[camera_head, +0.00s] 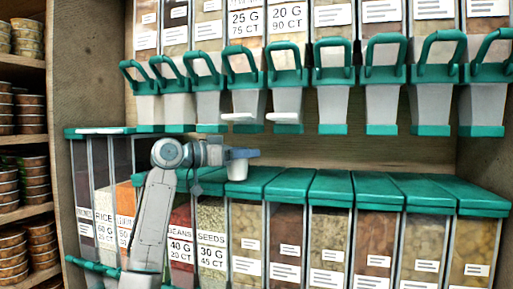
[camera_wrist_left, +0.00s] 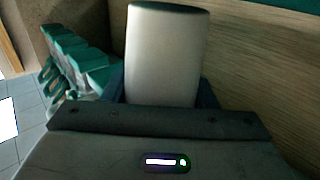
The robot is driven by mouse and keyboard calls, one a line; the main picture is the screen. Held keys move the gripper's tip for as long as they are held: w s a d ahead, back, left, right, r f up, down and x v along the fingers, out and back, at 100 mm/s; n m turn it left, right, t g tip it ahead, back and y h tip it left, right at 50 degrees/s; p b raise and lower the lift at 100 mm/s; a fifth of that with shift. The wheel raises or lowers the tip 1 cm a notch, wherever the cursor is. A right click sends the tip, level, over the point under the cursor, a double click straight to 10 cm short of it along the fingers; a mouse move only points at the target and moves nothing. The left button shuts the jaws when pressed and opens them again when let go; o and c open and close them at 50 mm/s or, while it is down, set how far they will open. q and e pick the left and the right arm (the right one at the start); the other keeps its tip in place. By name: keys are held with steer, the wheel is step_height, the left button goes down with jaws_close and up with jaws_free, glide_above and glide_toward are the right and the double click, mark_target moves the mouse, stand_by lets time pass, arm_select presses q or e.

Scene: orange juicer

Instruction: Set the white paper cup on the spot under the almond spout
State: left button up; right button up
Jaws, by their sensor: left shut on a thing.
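The white paper cup (camera_head: 237,171) is held in my left gripper (camera_head: 245,154), which comes in from the left over the green lids of the lower bins. In the left wrist view the cup (camera_wrist_left: 163,55) stands between the two fingers, which are mostly hidden behind it. The gripper is shut on it. A row of grey spouts with green handles hangs above. The spout (camera_head: 247,100) under the "25 G 75 CT" label is above the cup, clearly apart from it. I cannot read which spout is almond. My right gripper is not in view.
Lower bins with green lids (camera_head: 330,188) run below the spouts, with a brown back panel (camera_head: 370,150) behind. Small white ledges show under two spouts (camera_head: 286,118). Shelves of stacked tubs (camera_head: 30,110) stand at the left. The gap right of my gripper is clear.

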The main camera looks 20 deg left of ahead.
arm_select(q)
steer(key=shift+w+d+r, duration=0.1)
steer(key=shift+w, duration=0.05)
steer(key=p+x, duration=0.3)
steer(key=shift+w+d, duration=0.1)
steer(key=shift+w, duration=0.1)
steer(key=shift+w+d+f, duration=0.1)
steer(key=shift+d+f, duration=0.1)
steer(key=shift+f, duration=0.25)
steer(key=shift+s+a, duration=0.25)
steer(key=shift+a, duration=0.05)
steer(key=shift+f, duration=0.15)
steer(key=o, duration=0.7)
steer(key=shift+o, duration=1.1)
steer(key=shift+w+d, duration=0.1)
steer(key=shift+d, duration=0.05)
